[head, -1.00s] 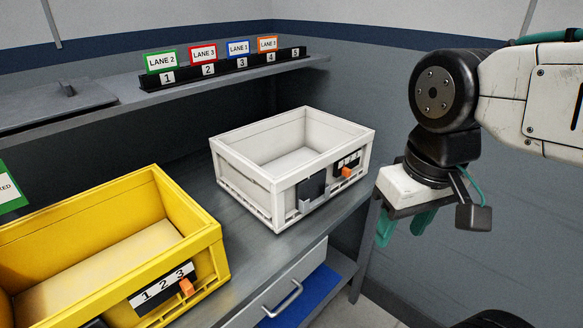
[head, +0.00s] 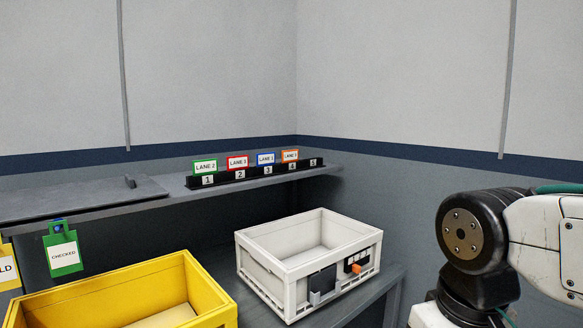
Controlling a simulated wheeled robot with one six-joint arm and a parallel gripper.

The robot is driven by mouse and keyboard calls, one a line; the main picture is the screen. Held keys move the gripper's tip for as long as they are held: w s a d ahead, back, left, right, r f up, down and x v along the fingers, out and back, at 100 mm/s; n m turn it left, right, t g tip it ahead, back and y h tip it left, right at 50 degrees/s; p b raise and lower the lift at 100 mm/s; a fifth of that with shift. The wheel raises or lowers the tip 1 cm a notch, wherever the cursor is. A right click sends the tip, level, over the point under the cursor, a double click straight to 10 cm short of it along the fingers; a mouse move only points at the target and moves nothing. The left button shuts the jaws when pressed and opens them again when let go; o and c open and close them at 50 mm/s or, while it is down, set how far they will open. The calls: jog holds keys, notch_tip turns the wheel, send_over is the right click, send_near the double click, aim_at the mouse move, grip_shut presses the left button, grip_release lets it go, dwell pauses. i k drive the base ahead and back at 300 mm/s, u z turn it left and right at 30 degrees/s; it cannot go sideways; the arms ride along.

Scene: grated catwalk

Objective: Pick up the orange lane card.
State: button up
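The orange lane card (head: 290,155) stands upright in slot 4 of a black card rack (head: 320,166) on the upper shelf. Left of it in the same rack stand the blue card (head: 266,158), the red card (head: 238,162) and the green card (head: 205,167), in slots 3, 2 and 1. Slot 5 is empty. My arm is at the lower right of the head view, well apart from the rack. My gripper's fingers are below the picture's edge, so they do not show.
A white crate (head: 268,271) and a yellow crate (head: 222,316) stand on the bench below the shelf. A green "CHECKED" tag (head: 64,258) and a yellow tag (head: 8,270) hang at the left. A grey flat panel (head: 85,194) lies on the shelf left of the rack.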

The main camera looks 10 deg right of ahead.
aim_at(287, 155)
jog(key=k, duration=0.8)
jog(key=z, duration=0.7)
jog(key=i, duration=0.75)
jog(key=z, duration=0.45)
jog(key=i, duration=0.75)
jog(key=u, duration=0.9)
jog(key=i, duration=0.8)
jog(key=u, duration=0.75)
